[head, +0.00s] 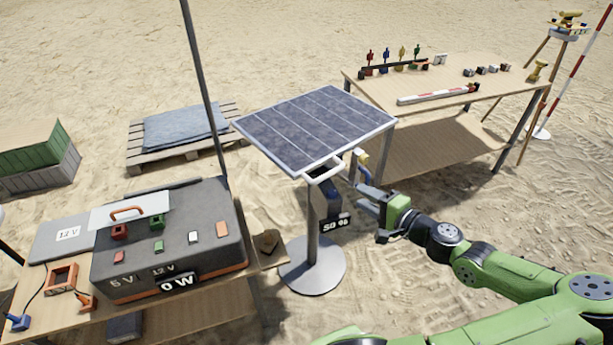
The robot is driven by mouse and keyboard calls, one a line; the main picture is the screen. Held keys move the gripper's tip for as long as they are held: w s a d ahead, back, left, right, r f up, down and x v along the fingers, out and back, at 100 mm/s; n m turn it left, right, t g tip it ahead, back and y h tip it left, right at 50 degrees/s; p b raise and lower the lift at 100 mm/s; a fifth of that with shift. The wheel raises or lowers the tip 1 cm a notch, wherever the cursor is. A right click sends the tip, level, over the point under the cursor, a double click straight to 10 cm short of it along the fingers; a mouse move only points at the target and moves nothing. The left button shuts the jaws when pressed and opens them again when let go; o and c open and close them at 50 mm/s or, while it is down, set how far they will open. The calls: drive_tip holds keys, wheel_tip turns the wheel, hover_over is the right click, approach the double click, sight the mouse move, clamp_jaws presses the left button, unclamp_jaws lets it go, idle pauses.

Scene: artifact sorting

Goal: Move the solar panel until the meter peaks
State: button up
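The solar panel (318,125) is a dark, gridded rectangle with a pale frame, tilted on top of a post with a round grey base (313,268). A white handle (325,172) sticks out from its near edge. A display on the post (335,226) appears to read 50 %. The meter (179,281) on the front of a grey case reads 0 W. My gripper (359,182) is just right of the handle, apart from it in the picture. Its blue-grey fingers are spread, with nothing visible between them.
The grey case (205,210) stands on a wooden table at the left, near the panel post. Another wooden table (440,85) at the back right holds small coloured items and a red-white rod. A pallet (180,155) lies behind. Sand is open between the post and right table.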

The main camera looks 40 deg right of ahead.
sight(327, 177)
drive_tip(key=x, duration=1.5)
drive_tip(key=shift+w+f+b, duration=0.1)
drive_tip(key=shift+f+b, duration=0.05)
drive_tip(key=shift+b, duration=0.15)
clamp_jaws()
